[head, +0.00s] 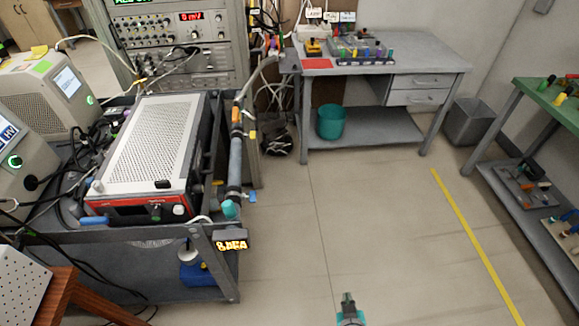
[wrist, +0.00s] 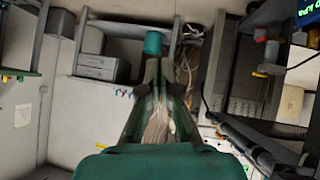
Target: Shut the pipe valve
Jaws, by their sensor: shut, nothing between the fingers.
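A grey pipe (head: 236,165) runs along the right side of the equipment cart in the head view. Small handles sit on it: an orange one (head: 236,115), a yellow one (head: 252,136) and a blue one (head: 252,197) near its teal lower end (head: 229,209). Which one is the pipe valve, and how far it is turned, I cannot tell. My gripper (head: 348,298) is at the bottom of the head view, over the floor, right of the pipe and apart from it. In the wrist view my gripper (wrist: 167,62) is shut and empty.
The cart holds a perforated-top instrument (head: 150,140); an orange readout (head: 231,245) hangs at its corner. A grey workbench (head: 400,60) with a teal bin (head: 331,122) stands behind, a green-topped bench (head: 550,100) at right. The floor between is clear.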

